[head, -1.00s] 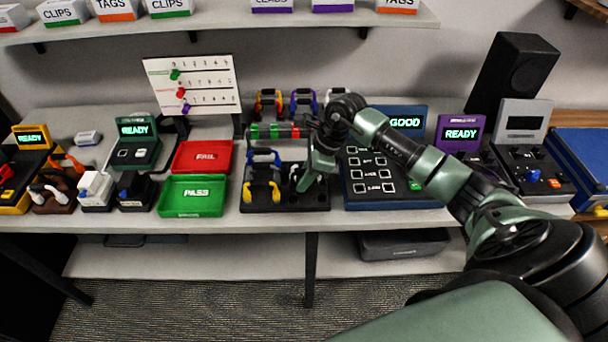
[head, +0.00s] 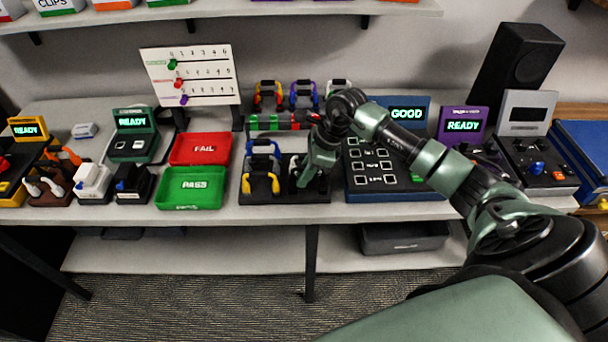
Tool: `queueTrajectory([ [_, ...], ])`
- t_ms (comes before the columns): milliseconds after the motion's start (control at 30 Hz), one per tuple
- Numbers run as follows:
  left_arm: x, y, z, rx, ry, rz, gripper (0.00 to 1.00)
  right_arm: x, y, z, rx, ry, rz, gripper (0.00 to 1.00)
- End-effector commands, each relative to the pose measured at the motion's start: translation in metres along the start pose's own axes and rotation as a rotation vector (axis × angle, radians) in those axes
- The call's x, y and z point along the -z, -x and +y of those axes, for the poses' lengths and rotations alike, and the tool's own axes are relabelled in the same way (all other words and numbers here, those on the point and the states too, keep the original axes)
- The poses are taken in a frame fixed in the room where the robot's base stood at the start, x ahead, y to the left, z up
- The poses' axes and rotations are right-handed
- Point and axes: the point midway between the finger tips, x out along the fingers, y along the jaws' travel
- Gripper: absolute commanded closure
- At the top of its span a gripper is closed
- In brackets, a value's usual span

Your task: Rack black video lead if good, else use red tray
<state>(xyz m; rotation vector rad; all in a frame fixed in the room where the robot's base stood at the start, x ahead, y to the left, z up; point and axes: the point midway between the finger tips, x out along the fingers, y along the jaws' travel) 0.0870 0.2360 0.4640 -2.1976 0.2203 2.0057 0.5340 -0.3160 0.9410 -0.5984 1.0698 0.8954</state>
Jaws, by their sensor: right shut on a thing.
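My right gripper (head: 303,181) points down at the right part of the black rack (head: 287,198) at the front of the bench. It is shut on a dark lead, which looks like the black video lead; the gripper hides most of it. I cannot tell whether the lead is seated in the rack. Blue and yellow leads (head: 262,183) stand in the rack's left part. The red tray (head: 203,149), marked FAIL, is empty. The blue tester (head: 408,182) right of my gripper shows GOOD. My left gripper is out of view.
A green PASS tray (head: 190,189) lies in front of the red one. A purple tester (head: 461,126) reads READY. Several leads stand behind the rack (head: 303,95). A white board with coloured pegs (head: 190,76) stands at the back. My right arm crosses above the blue tester.

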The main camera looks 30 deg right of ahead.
Motion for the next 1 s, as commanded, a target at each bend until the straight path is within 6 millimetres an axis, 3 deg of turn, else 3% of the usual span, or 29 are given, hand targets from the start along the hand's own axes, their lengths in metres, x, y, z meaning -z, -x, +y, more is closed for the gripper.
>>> queueTrajectory([
  [1000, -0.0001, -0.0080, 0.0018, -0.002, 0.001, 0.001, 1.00, -0.0001, -0.0002, 0.0006, -0.001, 0.000, -0.001, 1.00],
])
